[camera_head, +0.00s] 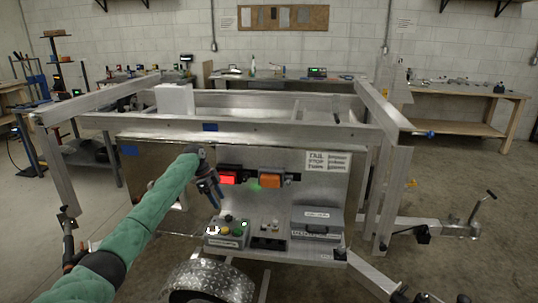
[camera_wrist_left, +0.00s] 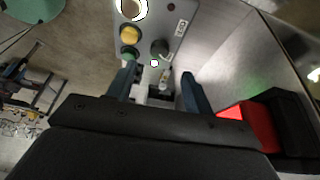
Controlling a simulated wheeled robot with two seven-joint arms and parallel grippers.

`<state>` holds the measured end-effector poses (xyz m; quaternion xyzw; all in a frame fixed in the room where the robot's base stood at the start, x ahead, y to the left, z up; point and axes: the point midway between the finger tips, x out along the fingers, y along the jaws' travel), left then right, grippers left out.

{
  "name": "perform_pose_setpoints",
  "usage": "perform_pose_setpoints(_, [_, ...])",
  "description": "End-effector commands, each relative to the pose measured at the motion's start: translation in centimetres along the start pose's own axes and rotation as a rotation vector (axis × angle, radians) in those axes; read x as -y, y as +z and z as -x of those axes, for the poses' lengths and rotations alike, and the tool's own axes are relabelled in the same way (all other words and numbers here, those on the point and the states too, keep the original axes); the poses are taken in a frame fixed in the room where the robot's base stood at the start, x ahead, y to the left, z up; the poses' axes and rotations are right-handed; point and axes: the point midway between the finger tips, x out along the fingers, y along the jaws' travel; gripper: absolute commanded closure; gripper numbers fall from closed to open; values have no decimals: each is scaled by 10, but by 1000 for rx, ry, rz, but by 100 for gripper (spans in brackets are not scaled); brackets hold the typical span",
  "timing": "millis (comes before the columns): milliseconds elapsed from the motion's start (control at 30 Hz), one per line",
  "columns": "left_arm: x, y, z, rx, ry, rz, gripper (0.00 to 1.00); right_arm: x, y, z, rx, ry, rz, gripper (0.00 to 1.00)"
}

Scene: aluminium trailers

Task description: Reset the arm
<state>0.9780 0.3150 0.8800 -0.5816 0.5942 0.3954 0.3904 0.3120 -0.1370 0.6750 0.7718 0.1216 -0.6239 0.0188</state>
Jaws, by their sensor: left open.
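My left arm, in a green sleeve, reaches in from the lower left in the head view. Its gripper (camera_head: 212,190) hangs in front of the trailer's metal panel (camera_head: 160,160), just left of the red lamp (camera_head: 229,178). In the left wrist view the two fingers stand apart with nothing held between them (camera_wrist_left: 160,88). Beyond the fingertips is a grey control box (camera_wrist_left: 150,30) with yellow, green and black knobs; it also shows below the gripper in the head view (camera_head: 226,231). My right gripper cannot be made out.
An orange lamp (camera_head: 270,181) sits right of the red one. A black-handled case (camera_head: 317,222) stands on the trailer shelf. Aluminium posts (camera_head: 377,205) and a fender (camera_head: 207,282) frame the work area. Workbenches (camera_head: 455,120) line the back wall.

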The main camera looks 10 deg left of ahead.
Motion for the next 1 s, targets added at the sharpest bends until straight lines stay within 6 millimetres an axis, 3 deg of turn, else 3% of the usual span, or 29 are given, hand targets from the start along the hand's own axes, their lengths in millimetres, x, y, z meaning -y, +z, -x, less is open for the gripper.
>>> perform_pose_setpoints(267, [5, 6, 0, 33, -32, 296, 48, 1, 0, 0, 0, -2, -3, 64])
perform_pose_setpoints(467, [11, -6, 19, 98, -135, 462, 48, -1, 2, -2, 7, 2, 1, 64])
perform_pose_setpoints(667, [16, -47, 70, 132, -343, 595, 48, -4, 3, -3, 11, 8, 7, 64])
perform_pose_setpoints(800, [12, -90, 110, 109, -503, 654, 48, -5, 3, -3, 10, 10, 9, 64])
perform_pose_setpoints(900, [0, -119, 124, 76, -604, 690, 48, -4, 2, -2, 7, 9, 8, 64])
perform_pose_setpoints(1000, [-18, -145, 127, 32, -691, 723, 48, -4, 1, -1, 4, 8, 6, 64])
